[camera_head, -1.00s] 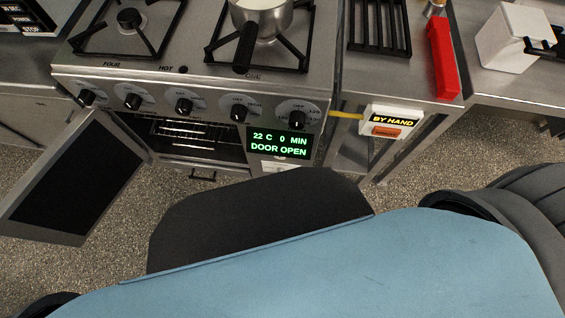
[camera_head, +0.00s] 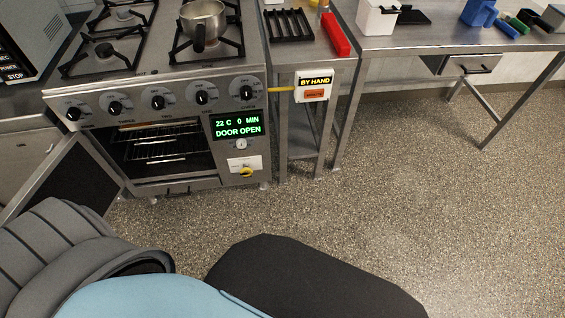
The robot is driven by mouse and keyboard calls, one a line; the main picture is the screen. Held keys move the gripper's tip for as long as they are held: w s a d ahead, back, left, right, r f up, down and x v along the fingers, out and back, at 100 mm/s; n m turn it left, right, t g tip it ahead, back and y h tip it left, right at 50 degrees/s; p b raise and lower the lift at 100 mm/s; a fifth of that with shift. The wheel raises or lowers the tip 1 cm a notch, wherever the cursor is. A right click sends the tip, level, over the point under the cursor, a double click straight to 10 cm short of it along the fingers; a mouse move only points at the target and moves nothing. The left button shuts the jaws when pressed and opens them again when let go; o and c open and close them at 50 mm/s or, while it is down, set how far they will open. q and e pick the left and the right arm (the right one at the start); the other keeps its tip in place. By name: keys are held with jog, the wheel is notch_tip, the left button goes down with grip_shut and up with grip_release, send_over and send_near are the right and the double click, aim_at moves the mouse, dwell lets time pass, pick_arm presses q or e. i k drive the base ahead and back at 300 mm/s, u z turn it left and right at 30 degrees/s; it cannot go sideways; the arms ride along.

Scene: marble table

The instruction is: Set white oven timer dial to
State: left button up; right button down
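The small white dial (camera_head: 241,144) sits on the oven's front, just under the green display (camera_head: 237,126), which reads 22 C, 0 MIN, DOOR OPEN. The dial's marks are too small to read. A yellow knob (camera_head: 246,173) is below it, under a white label (camera_head: 244,162). The oven (camera_head: 162,185) has its door (camera_head: 70,178) swung open to the left, with wire racks inside. Neither of my grippers is in view.
A steel pot (camera_head: 203,20) stands on the stove top. Black knobs (camera_head: 157,102) line the front. A BY HAND box (camera_head: 314,87) is at the side table's edge. A worktable (camera_head: 430,42) stands right. The floor (camera_head: 400,170) in front is clear.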

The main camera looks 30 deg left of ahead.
aim_at(241, 143)
jog(key=u, duration=0.45)
jog(key=i, duration=1.1)
jog(key=u, duration=0.05)
